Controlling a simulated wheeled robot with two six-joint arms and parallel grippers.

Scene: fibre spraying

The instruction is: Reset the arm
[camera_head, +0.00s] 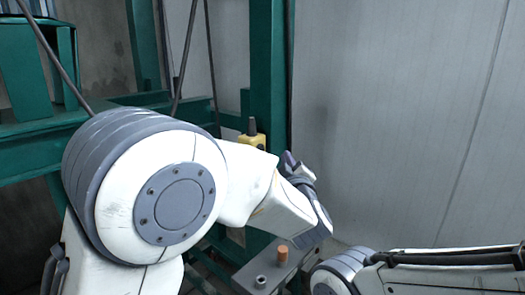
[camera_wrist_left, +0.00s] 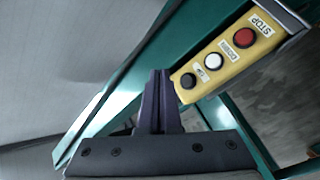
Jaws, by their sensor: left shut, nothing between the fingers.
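My left arm fills the middle left of the head view, bent forward and to the right. My left gripper (camera_head: 291,160) is partly hidden by its own wrist there. In the left wrist view the left gripper (camera_wrist_left: 158,76) is shut, its two dark fingers together and empty. Its tips are close beside the yellow button box (camera_wrist_left: 225,52), near the black button (camera_wrist_left: 188,80); I cannot tell whether they touch. The box also carries a white and a red button. The box also shows in the head view (camera_head: 252,140). Part of my right arm shows at lower right; its gripper is out of view.
A green steel frame (camera_head: 268,65) stands behind the left arm, with dark cables hanging by it. A grey panel wall (camera_head: 400,120) fills the right. A small metal plate with an orange-brown peg (camera_head: 282,254) is below the left wrist. Space before the wall looks clear.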

